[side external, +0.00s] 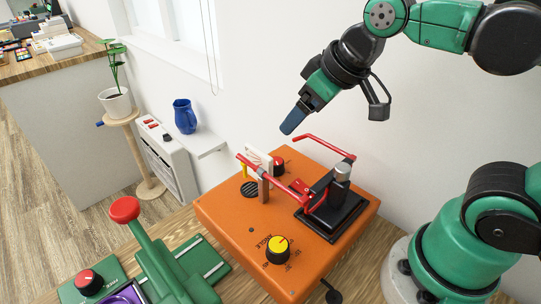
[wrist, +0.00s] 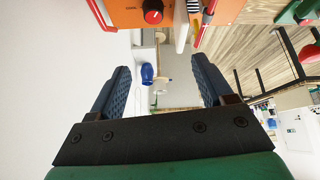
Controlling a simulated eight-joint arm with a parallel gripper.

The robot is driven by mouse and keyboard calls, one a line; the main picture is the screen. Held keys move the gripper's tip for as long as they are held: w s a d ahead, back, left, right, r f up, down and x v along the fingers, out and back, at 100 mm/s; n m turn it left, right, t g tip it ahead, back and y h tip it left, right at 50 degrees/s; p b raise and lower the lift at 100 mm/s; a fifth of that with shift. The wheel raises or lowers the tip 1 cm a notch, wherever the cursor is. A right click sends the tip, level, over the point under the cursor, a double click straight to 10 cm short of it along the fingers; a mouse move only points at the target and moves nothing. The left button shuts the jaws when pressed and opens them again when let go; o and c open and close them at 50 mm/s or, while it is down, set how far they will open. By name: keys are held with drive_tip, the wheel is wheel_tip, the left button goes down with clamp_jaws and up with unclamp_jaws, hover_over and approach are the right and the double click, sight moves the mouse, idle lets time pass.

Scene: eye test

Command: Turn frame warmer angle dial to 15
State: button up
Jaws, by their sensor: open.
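The orange frame warmer (side external: 228,215) stands on the wooden table. A black dial with a yellow cap (side external: 278,248) sits near its front edge, beside dark lettering that seems to read ANGLE upside down. Its setting is too small to read. A red-capped dial (side external: 278,165) is at the warmer's back; a red dial also shows at the top of the wrist view (wrist: 153,11). My gripper (side external: 292,122) is above and behind the warmer, apart from both dials. In the wrist view its blue fingers (wrist: 160,78) are spread with nothing between them.
A green device with a red-knobbed lever (side external: 125,210) stands at the left. A blue jug (side external: 185,117) is on a white shelf behind. Air above the yellow dial looks clear.

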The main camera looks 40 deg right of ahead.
drive_tip(key=a+n+g, duration=0.1)
drive_tip(key=a+n, duration=0.1)
drive_tip(key=s+a+n+g, duration=0.1)
drive_tip(key=a+n, duration=0.1)
drive_tip(key=s+a+n+g, duration=0.1)
drive_tip(key=a+n, duration=0.1)
drive_tip(key=shift+s+a+f+n+y, duration=0.1)
drive_tip(key=shift+s+a+n+y, duration=0.2)
drive_tip(key=shift+n, duration=0.1)
drive_tip(key=s+a+n+g+h, duration=0.1)
drive_tip(key=s+a+n+g, duration=0.25)
drive_tip(key=a+n, duration=0.3)
hover_over(280, 244)
drive_tip(key=shift+n+t, duration=0.25)
drive_tip(key=shift+n, duration=0.1)
wheel_tip(280, 244, down, 6)
drive_tip(key=shift+s+a+r, duration=0.1)
drive_tip(key=shift+f, duration=3.35)
clamp_jaws()
